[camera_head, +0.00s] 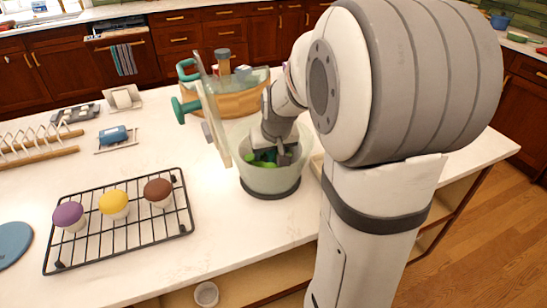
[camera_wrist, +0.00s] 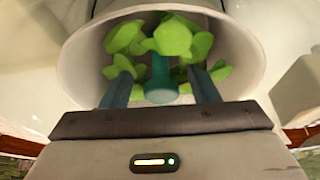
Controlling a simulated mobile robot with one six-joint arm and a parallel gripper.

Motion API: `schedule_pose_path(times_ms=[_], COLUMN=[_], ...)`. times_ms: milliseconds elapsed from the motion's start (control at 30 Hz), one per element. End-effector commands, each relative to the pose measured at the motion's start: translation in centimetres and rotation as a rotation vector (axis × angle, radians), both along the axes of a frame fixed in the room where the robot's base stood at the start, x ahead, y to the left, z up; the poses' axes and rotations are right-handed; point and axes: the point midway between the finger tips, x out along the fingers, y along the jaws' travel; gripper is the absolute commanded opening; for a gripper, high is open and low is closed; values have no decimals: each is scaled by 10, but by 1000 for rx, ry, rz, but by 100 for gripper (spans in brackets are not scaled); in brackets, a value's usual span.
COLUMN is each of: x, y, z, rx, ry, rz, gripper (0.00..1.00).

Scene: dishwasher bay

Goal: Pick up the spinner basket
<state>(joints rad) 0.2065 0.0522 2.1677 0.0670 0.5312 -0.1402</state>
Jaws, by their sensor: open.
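A pale round bowl with a dark base (camera_head: 270,187) stands on the counter with bright green leaves (camera_head: 263,157) inside. In the wrist view its pale wall (camera_wrist: 85,60) rings the leaves (camera_wrist: 170,38) and a teal post (camera_wrist: 161,78) with a round end. I cannot clearly tell the spinner basket apart from the bowl around it. My gripper (camera_head: 283,152) reaches down into the bowl. In the wrist view my gripper (camera_wrist: 162,85) is open, one finger on each side of the teal post, with a gap on both sides.
A pale upright panel (camera_head: 211,110) and teal-handled parts stand just behind-left of the bowl, by a wooden round container (camera_head: 240,100). A black rack (camera_head: 120,225) with three cupcakes lies left. The counter between rack and bowl is clear.

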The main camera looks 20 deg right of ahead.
Motion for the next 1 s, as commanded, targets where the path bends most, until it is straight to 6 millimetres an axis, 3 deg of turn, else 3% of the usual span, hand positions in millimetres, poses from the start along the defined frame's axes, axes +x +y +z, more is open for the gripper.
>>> schedule_pose_path(times_ms=[167, 433, 1000], x=[8, 10, 10], y=[0, 0, 1], z=[-21, -24, -23], rx=[0, 0, 0], ry=[3, -1, 0], rz=[0, 0, 1], gripper=[54, 54, 8])
